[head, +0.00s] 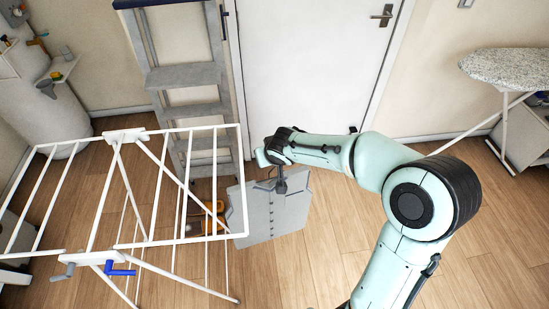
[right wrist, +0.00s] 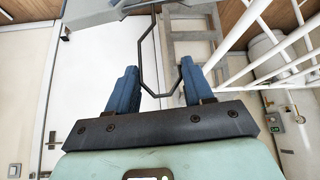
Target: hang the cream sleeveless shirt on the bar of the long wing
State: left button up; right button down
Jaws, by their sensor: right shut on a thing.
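My right gripper (head: 280,184) is right of the white drying rack and shut on the hanger of a pale, flat sleeveless shirt (head: 270,215). The shirt looks light grey here and hangs below the gripper, beside the rack's right end. In the right wrist view, a thin dark hanger wire (right wrist: 143,50) passes between the blue fingers (right wrist: 156,88), and part of the shirt (right wrist: 100,20) shows at the top. The rack's right wing (head: 243,165) looks the longer; its outer bar is close to the shirt's left edge. Whether they touch is unclear. My left gripper is not in view.
An orange item (head: 212,217) lies on the floor under the wing. Blue (head: 122,272) and grey clips are at the rack's front hinge. An ironing board (head: 510,65) is far right.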

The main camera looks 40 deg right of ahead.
aim_at(243, 174)
jog(key=shift+w+a+b, duration=0.5)
jog(key=shift+a+b, duration=0.3)
jog(key=shift+a, duration=0.5)
jog(key=shift+w+a+b, duration=0.5)
jog(key=shift+a+b, duration=0.3)
jog(key=shift+a, duration=0.5)
jog(key=shift+w+a+b, duration=0.5)
jog(key=shift+a+b, duration=0.3)
jog(key=shift+a, duration=0.5)
notch_tip(243, 174, down, 2)
jog(key=shift+f+b, duration=0.1)
jog(key=shift+b, duration=1.05)
pick_arm(q)
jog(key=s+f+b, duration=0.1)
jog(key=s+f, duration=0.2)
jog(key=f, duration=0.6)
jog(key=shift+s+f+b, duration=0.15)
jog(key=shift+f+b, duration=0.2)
jog(key=shift+b, duration=0.05)
pick_arm(e)
jog(key=shift+f, duration=0.65)
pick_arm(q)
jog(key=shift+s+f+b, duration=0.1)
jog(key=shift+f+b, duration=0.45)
pick_arm(e)
jog(key=shift+f, duration=0.45)
jog(key=shift+c, duration=2.2)
grip_release()
